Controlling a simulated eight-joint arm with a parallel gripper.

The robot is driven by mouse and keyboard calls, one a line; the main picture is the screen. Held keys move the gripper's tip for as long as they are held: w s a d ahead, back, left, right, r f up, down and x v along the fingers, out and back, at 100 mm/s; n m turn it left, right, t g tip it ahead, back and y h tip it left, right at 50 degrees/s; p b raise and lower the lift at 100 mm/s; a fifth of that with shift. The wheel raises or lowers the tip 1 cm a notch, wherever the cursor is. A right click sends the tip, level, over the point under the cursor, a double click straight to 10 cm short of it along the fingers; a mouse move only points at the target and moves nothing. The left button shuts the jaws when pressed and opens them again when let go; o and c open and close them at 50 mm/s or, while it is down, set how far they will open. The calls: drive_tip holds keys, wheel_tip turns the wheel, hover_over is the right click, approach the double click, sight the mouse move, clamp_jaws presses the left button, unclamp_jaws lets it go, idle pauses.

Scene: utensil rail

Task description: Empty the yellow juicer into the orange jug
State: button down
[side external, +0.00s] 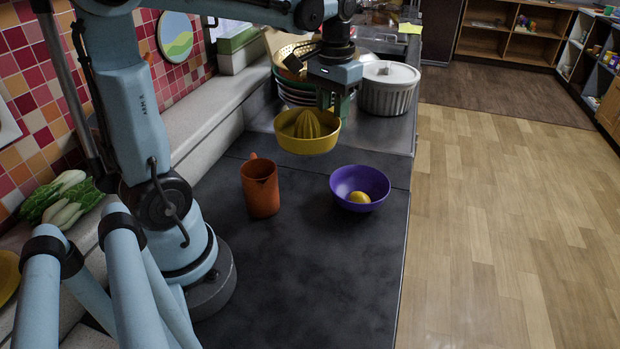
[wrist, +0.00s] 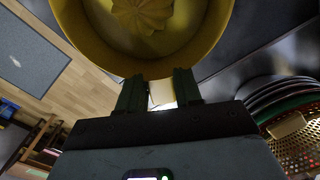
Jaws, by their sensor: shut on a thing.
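The yellow juicer (side external: 308,143), a round dish with a ridged cone in its middle, is held up above the counter, roughly level. My gripper (side external: 336,104) is shut on the far side of its rim. In the wrist view the juicer (wrist: 108,50) fills the top, and my gripper's fingers (wrist: 158,92) meet its near edge. The inside of the juicer's bowl shows only in part, and I cannot tell what liquid it holds. The orange jug (side external: 261,190) stands upright on the dark counter, in front of and to the left of the juicer, apart from it.
A purple bowl (side external: 348,182) with a yellow-orange fruit (side external: 359,197) stands right of the jug. Behind the juicer are stacked plates (side external: 290,92), a colander (side external: 290,56) and a white lidded pot (side external: 388,94). The front of the counter (side external: 320,275) is clear.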

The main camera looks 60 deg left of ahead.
drive_tip(key=s+a+f+n, duration=0.2)
drive_tip(key=s+a+n, duration=0.15)
drive_tip(key=a, duration=0.55)
drive_tip(key=s+a+f+n, duration=0.2)
drive_tip(key=s+a+f, duration=0.15)
drive_tip(key=a, duration=0.55)
drive_tip(key=shift+s+d+r+t+y, duration=2)
drive_tip(key=shift+d+r+y, duration=3.5)
drive_tip(key=shift+d+y, duration=1.45)
drive_tip(key=w+a+f+g+h, duration=0.3)
drive_tip(key=a+f+h, duration=0.7)
drive_tip(key=a+h, duration=0.4)
drive_tip(key=shift+w+a+g, duration=0.15)
drive_tip(key=shift+w+g, duration=0.05)
drive_tip(key=shift+g, duration=0.3)
